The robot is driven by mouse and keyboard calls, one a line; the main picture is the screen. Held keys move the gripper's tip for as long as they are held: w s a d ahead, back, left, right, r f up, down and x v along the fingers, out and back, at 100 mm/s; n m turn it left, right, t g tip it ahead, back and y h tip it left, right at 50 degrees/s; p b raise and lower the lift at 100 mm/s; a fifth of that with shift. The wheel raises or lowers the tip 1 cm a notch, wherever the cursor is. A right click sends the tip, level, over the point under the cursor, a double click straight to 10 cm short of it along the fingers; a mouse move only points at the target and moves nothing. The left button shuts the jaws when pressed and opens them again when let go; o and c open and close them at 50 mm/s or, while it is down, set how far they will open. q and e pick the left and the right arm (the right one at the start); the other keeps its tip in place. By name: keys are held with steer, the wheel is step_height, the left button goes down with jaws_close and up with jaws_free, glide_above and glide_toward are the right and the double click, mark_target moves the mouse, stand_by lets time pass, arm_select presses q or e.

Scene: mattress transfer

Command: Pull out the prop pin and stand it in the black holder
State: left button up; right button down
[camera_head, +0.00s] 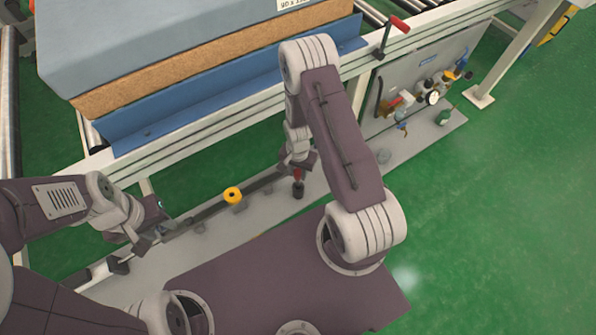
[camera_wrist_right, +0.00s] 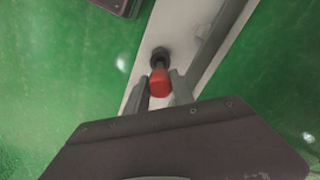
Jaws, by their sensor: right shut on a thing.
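The prop pin shows as a red grip (camera_head: 298,175), small below my right gripper (camera_head: 297,166). In the right wrist view the red grip (camera_wrist_right: 160,83) sits between the two grey fingers of my right gripper (camera_wrist_right: 160,92), which is shut on it. The black holder (camera_head: 298,191) is directly beneath the red grip, and it also shows in the wrist view (camera_wrist_right: 160,56). The pin looks upright in or just over it; I cannot tell how deep it sits. My left gripper (camera_head: 150,238) is low at the left, its jaw opening unclear.
A grey ledge (camera_head: 270,208) with a dark bar and a yellow round part (camera_head: 232,195) runs below the white frame. A grey-blue mattress (camera_head: 180,40) lies on the blue-edged conveyor. A red-handled crank (camera_head: 399,24) is on the frame.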

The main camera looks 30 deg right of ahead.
mark_target(298, 182)
steer(key=shift+f+b, duration=2.75)
steer(key=shift+f, duration=0.9)
steer(key=c, duration=1)
jaws_free()
step_height(298, 182, up, 9)
steer(key=p, duration=0.3)
steer(key=shift+r, duration=0.1)
